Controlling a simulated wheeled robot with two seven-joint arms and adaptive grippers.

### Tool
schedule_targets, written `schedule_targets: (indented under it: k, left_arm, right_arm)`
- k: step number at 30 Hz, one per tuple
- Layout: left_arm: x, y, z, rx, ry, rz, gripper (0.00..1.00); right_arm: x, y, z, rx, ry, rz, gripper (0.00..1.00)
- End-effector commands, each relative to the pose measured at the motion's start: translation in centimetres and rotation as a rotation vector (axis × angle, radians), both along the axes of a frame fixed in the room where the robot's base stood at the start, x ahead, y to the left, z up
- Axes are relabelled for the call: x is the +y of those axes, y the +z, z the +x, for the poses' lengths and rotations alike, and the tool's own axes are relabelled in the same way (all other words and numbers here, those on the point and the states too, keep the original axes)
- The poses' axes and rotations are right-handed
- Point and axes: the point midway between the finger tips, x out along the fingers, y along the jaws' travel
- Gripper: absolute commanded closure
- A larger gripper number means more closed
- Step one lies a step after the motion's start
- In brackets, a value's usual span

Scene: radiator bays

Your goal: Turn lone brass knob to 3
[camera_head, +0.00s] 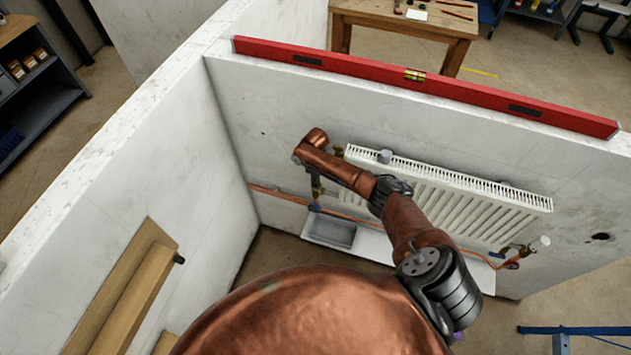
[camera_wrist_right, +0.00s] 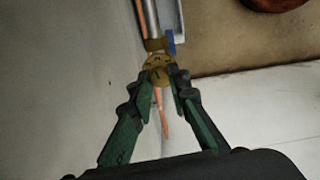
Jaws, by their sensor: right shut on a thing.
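The brass knob (camera_wrist_right: 158,72) shows in the right wrist view, a round brass head with small dark marks too small to read. The fingertips of my right gripper (camera_wrist_right: 160,76) are shut on it from both sides. A brass fitting (camera_wrist_right: 154,45) and a grey pipe run beyond the knob, with a blue part (camera_wrist_right: 171,42) beside them. In the head view my right arm reaches across the radiator (camera_head: 470,205) to its left end. The knob and fingertips are not clear there. My left gripper is not in view.
A red spirit level (camera_head: 440,84) lies along the partition's top edge. A grey tray (camera_head: 331,233) sits low below the radiator. A white knob (camera_head: 541,242) is at the radiator's right end. A wooden shelf (camera_head: 125,290) is on the left wall.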

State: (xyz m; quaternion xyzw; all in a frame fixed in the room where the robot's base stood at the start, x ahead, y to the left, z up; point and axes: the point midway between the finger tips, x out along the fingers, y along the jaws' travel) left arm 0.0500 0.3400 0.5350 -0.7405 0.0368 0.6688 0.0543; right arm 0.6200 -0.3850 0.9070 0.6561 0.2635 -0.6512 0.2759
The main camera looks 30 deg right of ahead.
Motion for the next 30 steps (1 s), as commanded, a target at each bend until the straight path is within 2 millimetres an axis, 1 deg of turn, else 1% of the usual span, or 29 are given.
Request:
schedule_targets:
  k: [6,15,22,30]
  left_arm:
    - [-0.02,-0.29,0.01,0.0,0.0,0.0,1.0]
    - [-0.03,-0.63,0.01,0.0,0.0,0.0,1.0]
    - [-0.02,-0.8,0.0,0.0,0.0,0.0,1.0]
    - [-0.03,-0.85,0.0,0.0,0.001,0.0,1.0]
  right_arm:
    - [-0.03,-0.1,-0.08,0.001,0.197,0.0,1.0]
    - [-0.07,-0.09,-0.1,0.001,0.414,0.0,1.0]
    - [-0.05,-0.07,-0.11,0.001,0.511,0.0,1.0]
    - [-0.02,-0.05,-0.11,0.003,0.551,0.001,1.0]
